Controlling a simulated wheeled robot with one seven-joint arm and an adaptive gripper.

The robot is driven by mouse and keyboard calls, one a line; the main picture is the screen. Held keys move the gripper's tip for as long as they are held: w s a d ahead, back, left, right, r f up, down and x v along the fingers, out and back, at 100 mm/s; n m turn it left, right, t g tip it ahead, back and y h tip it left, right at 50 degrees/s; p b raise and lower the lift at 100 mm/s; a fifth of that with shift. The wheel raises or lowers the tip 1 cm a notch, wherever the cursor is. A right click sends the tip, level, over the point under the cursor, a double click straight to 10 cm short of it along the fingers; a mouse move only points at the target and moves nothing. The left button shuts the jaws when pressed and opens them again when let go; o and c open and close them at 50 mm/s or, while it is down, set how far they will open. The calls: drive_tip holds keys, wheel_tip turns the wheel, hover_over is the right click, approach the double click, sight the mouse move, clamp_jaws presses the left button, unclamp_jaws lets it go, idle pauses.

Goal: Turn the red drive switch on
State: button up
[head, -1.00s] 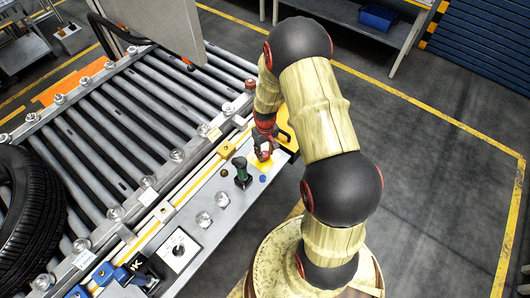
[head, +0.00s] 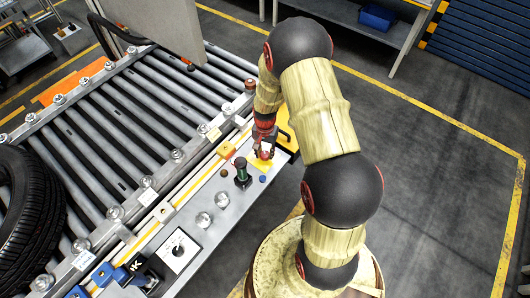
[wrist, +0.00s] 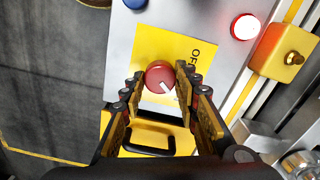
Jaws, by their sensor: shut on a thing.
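The red drive switch (wrist: 156,70) is a round red knob with a white pointer mark, on a yellow plate (wrist: 203,48). In the wrist view its mark points down and slightly right. Part of the printed word "OFF" shows on the plate to its right. My gripper (wrist: 162,80) is shut on the knob, one finger on each side. In the head view my gripper (head: 264,150) is at the far end of the grey control panel (head: 215,232), where it hides the knob.
A red lamp (wrist: 245,27) glows beside the plate. A green-topped lever (head: 242,172), a blue button (head: 263,179) and a white dial (head: 179,251) are on the panel. A tyre (head: 32,205) lies on the rollers (head: 120,130). The floor at right is clear.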

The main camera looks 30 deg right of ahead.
sight(265, 154)
drive_tip(key=shift+m, duration=0.5)
drive_tip(key=o, duration=1.1)
drive_tip(key=shift+o, duration=0.2)
wheel_tip(265, 154, up, 12)
idle(0.6)
